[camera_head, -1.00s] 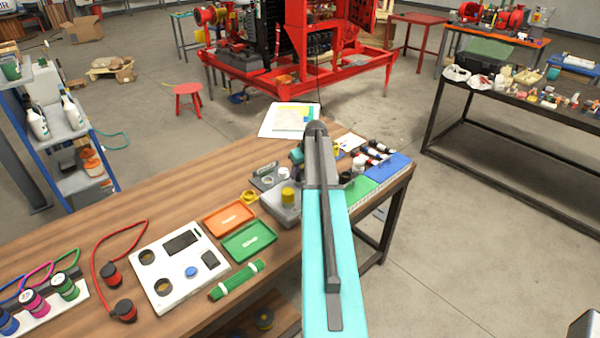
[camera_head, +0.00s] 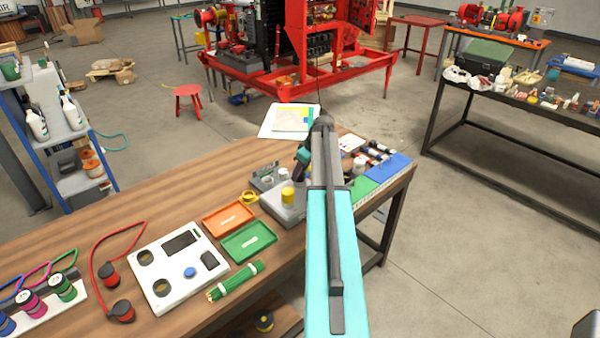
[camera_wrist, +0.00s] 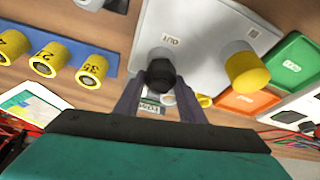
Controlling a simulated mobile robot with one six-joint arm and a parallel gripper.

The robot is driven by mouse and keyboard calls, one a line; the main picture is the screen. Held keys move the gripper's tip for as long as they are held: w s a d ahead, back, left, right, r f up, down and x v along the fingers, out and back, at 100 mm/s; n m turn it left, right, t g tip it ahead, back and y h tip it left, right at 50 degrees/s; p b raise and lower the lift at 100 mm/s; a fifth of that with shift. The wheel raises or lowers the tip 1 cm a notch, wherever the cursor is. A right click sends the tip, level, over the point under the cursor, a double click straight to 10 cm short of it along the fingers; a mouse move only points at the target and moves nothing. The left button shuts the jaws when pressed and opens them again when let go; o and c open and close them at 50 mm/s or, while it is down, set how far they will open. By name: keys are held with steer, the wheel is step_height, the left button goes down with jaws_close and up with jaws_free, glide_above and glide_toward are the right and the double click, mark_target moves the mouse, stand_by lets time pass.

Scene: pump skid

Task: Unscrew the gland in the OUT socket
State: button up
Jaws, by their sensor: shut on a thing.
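The grey box (camera_wrist: 205,22) carries an OUT label and a yellow cap (camera_wrist: 245,68) in the wrist view. A black gland (camera_wrist: 160,73) sits beside the OUT label. My gripper (camera_wrist: 160,88) is shut on it, one finger on each side. A pale round part shows just behind the gland; how far the gland is in the socket cannot be told. In the head view the grey box (camera_head: 284,213) with its yellow cap (camera_head: 288,194) stands on the bench, left of my arm. My arm hides the gland there.
A blue strip (camera_wrist: 72,52) with several numbered yellow caps lies left of the box in the wrist view. Orange (camera_head: 229,216) and green (camera_head: 249,241) trays lie beside the box. A white panel (camera_head: 178,265) stands farther left.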

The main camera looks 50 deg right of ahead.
steer(key=n+y+b, duration=0.1)
steer(key=n, duration=0.2)
steer(key=shift+d, duration=0.15)
steer(key=shift+n+g+y, duration=0.3)
steer(key=shift+n, duration=0.5)
steer(key=o, duration=1.1)
steer(key=shift+m, duration=0.3)
steer(key=m, duration=0.1)
steer(key=m+h+b, duration=0.1)
steer(key=shift+a+m, duration=0.25)
steer(key=shift+m, duration=0.05)
steer(key=shift+d+m+t+h, duration=0.1)
steer(key=shift+m+t+h, duration=0.25)
steer(key=shift+m, duration=0.45)
